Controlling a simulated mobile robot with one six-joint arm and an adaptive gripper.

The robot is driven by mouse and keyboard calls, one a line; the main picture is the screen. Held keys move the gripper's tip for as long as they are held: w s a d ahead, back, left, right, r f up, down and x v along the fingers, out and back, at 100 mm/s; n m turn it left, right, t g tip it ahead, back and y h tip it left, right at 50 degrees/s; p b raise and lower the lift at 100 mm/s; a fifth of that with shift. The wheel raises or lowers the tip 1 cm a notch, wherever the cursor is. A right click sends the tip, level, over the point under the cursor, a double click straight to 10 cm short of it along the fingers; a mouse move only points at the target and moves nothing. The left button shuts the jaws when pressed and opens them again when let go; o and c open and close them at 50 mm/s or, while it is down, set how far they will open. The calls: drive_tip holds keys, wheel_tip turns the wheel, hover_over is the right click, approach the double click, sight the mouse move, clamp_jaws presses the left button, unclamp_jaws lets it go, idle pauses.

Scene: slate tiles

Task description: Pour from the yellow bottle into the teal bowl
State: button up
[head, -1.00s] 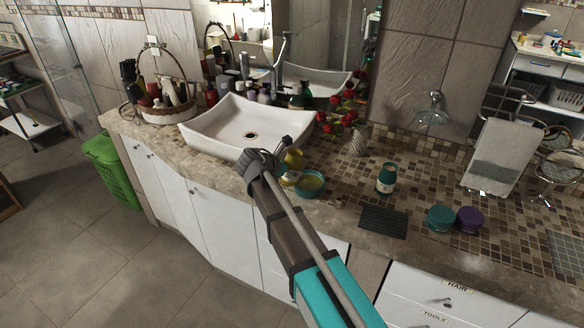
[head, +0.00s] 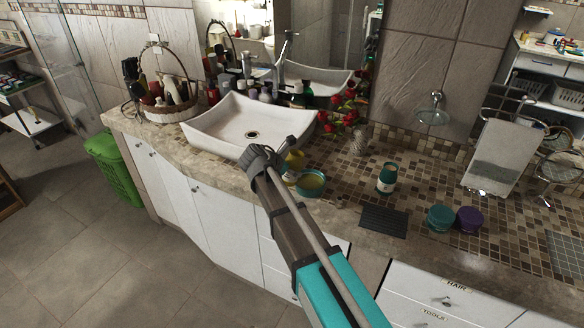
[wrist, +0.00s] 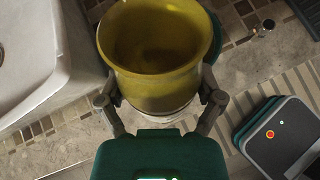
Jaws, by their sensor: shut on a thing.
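The yellow bottle (head: 295,160) is in my gripper (head: 268,160), beside the front right corner of the sink. In the wrist view my gripper (wrist: 160,112) is shut around the bottle (wrist: 160,82), with a finger on each side. The bottle's wide open mouth shows there, and its inside looks dark yellow. The teal bowl (head: 310,190) stands on the counter just right of and below the bottle in the head view. Its inside looks olive-yellow. My arm hides the bottle's lower part in the head view. No stream is visible.
The white sink (head: 225,135) is to the left, red flowers (head: 350,112) behind. A teal jar with a pale label (head: 386,181), a dark mat (head: 384,218), and green (head: 440,217) and purple (head: 468,219) jars stand to the right. Tiled counter between them is clear.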

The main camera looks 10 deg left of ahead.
sight(287, 177)
drive_tip(key=shift+s+a+f+g+y+p, duration=0.1)
drive_tip(key=shift+a+g+y+p, duration=0.15)
drive_tip(key=shift+y+p, duration=0.2)
idle(0.3)
drive_tip(key=shift+s+a+f+m+g+y+b, duration=0.15)
drive_tip(key=shift+f+g+y, duration=0.15)
drive_tip(key=shift+f, duration=0.3)
drive_tip(key=shift+a+f+m+g+y+b, duration=0.15)
drive_tip(key=shift+f+y, duration=0.2)
drive_tip(key=shift+f, duration=0.2)
idle(0.7)
drive_tip(key=shift+s+f+g+y+p, duration=0.1)
drive_tip(key=shift+f+g+y+p, duration=0.25)
drive_tip(key=shift+g+y, duration=0.25)
drive_tip(key=shift+a+g+y+p, duration=0.2)
drive_tip(key=shift+g+y+p, duration=0.25)
drive_tip(key=shift+y, duration=0.35)
drive_tip(key=shift+f+m+g+y, duration=0.25)
drive_tip(key=shift+m+g+y, duration=0.35)
drive_tip(key=shift+y, duration=0.8)
drive_tip(key=shift+r+g+y+p, duration=0.15)
drive_tip(key=shift+g+y+p, duration=0.15)
drive_tip(key=shift+g+y, duration=0.35)
drive_tip(key=shift+r+y, duration=0.1)
drive_tip(key=shift+y, duration=0.25)
drive_tip(key=shift+d+r+g+y, duration=0.1)
drive_tip(key=shift+r+g+y, duration=0.25)
drive_tip(key=shift+y, duration=0.35)
